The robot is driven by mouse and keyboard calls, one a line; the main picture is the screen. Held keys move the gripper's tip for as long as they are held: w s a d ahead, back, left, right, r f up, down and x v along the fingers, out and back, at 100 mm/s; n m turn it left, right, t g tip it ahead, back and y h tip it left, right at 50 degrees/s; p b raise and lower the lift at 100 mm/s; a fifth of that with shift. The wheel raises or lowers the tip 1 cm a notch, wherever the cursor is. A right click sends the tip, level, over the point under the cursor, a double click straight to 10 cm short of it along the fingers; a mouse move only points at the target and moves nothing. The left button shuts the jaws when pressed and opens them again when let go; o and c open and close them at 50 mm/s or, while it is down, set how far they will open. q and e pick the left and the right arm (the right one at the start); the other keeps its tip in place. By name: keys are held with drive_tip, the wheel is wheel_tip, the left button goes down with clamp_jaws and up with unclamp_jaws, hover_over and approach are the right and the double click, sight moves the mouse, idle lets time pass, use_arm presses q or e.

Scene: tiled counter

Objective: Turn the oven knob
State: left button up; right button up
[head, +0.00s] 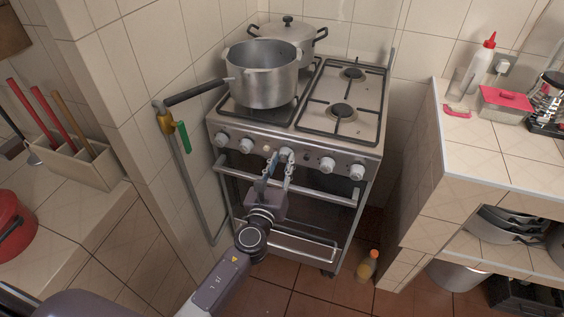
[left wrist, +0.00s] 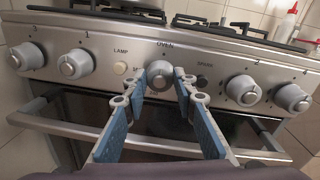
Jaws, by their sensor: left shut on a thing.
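The stove's front panel (head: 310,160) carries a row of round grey knobs. The oven knob (left wrist: 159,74) is the middle one, under the word OVEN; in the head view the same knob (head: 286,154) is partly covered by my fingers. My left gripper (head: 281,165) reaches up to it from below. In the left wrist view the fingertips of this gripper (left wrist: 160,80) stand on both sides of the oven knob and are shut on it. The knob's front face shows between them; its pointer mark is too small to read. My right gripper is in neither view.
The oven door handle (head: 290,184) runs just below the panel, under my fingers. A pot (head: 263,85) with a long dark handle and a lidded pot (head: 288,38) stand on the hob. A tiled counter (head: 480,160) is at right. A bottle (head: 367,265) stands on the floor.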

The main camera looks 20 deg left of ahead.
use_arm(q)
drive_tip(key=shift+n, duration=0.4)
drive_tip(key=n, duration=0.2)
drive_tip(key=shift+n, duration=0.3)
drive_tip(key=n, duration=0.3)
drive_tip(key=shift+a+n, duration=0.1)
drive_tip(key=shift+n, duration=0.2)
drive_tip(key=n, duration=0.6)
drive_tip(key=shift+a+g+h, duration=0.1)
drive_tip(key=shift+g+h, duration=0.2)
drive_tip(key=n, duration=0.6)
drive_tip(key=shift+f+h+p, duration=0.1)
drive_tip(key=shift+h+p, duration=0.2)
drive_tip(key=shift+p, duration=0.1)
drive_tip(key=n+p, duration=0.1)
drive_tip(key=n, duration=0.4)
drive_tip(key=shift+f+h, duration=0.1)
drive_tip(key=shift+h, duration=0.2)
drive_tip(key=shift+n, duration=0.4)
drive_tip(key=o, duration=1.2)
